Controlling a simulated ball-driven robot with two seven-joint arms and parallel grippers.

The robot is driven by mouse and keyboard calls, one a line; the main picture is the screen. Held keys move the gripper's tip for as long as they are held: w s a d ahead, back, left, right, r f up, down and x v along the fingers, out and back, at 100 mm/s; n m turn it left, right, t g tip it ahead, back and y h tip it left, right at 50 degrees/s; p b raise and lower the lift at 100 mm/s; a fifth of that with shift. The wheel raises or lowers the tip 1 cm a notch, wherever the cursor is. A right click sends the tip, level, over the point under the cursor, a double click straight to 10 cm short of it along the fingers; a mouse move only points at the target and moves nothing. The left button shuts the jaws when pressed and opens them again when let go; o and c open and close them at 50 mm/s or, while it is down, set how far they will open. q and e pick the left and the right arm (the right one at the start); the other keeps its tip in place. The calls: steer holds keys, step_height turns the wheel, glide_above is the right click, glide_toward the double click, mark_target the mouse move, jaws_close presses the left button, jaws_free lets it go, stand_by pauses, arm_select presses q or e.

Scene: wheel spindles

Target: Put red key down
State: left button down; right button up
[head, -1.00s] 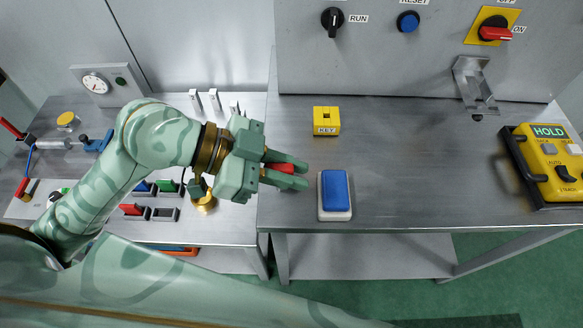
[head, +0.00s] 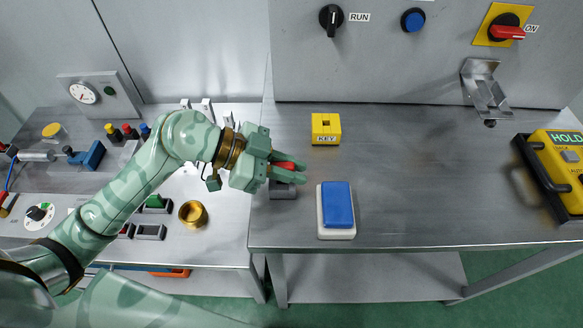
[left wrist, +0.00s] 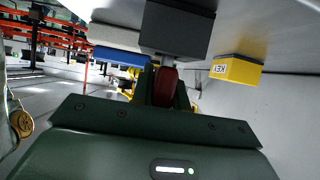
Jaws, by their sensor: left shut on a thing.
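My left gripper (head: 284,171) is shut on the red key (head: 285,165), above the left edge of the right-hand metal table. The red key (left wrist: 165,82) shows between the fingers in the left wrist view. A dark grey block (head: 283,191) is just below the gripper on the table. In the left wrist view that block (left wrist: 176,30) is right at the key's metal end; I cannot tell whether the key is in it or only touches it. My right gripper is not in view.
A yellow KEY block (head: 326,129) stands behind the gripper. A blue button on a white base (head: 337,210) is to its front right. A brass cup (head: 193,214) is on the left table (head: 215,240). The table's middle right is bare.

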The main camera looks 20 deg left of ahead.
arm_select(q)
steer(key=c, duration=1.4)
jaws_free()
steer(key=shift+o, duration=0.2)
steer(key=p+v, duration=0.2)
steer(key=v, duration=1)
steer(key=shift+r, duration=0.1)
